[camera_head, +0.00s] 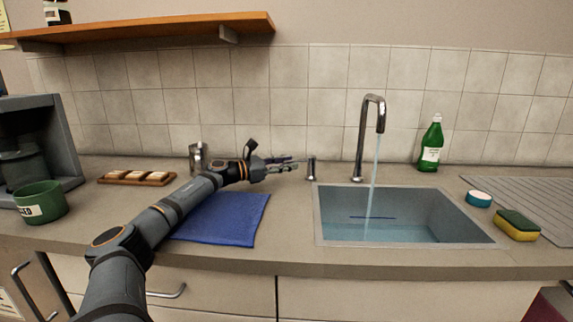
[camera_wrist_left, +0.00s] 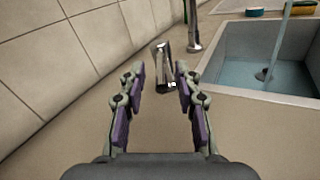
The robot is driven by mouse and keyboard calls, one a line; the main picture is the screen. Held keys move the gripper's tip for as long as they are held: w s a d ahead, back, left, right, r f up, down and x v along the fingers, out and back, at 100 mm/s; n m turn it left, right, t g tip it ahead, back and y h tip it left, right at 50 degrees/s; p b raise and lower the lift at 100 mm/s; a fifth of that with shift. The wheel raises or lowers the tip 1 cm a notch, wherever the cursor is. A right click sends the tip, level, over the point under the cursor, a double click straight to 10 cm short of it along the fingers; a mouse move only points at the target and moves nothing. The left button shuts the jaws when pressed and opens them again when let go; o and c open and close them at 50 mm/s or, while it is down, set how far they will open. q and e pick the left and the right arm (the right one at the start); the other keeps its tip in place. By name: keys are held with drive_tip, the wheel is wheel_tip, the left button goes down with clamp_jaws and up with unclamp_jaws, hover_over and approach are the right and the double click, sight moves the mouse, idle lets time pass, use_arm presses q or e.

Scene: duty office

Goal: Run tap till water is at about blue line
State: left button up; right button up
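The chrome tap (camera_head: 362,135) stands behind the sink (camera_head: 318,222) and a stream of water (camera_head: 376,165) runs from its spout. Water (camera_head: 390,234) covers the bottom of the sink. The blue line (camera_head: 372,217) is on the sink's back wall, a little above the water's surface. The metal tap lever (camera_head: 311,168) stands left of the tap. My left gripper (camera_head: 292,163) is just left of the lever. In the left wrist view, the gripper (camera_wrist_left: 160,78) is open, with the lever (camera_wrist_left: 163,70) between and just beyond its fingertips. My right gripper is out of view.
A green bottle (camera_head: 431,145), a round blue-and-white item (camera_head: 479,198) and a sponge (camera_head: 517,225) stand right of the sink. A blue cloth (camera_head: 228,217), a metal canister (camera_head: 199,158), a wooden tray (camera_head: 155,180) and a green mug (camera_head: 40,203) are on the left.

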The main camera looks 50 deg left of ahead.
use_arm(q)
drive_tip(key=shift+r, duration=0.25)
wheel_tip(320, 180, up, 10)
drive_tip(key=shift+f, duration=0.15)
idle(7.2)
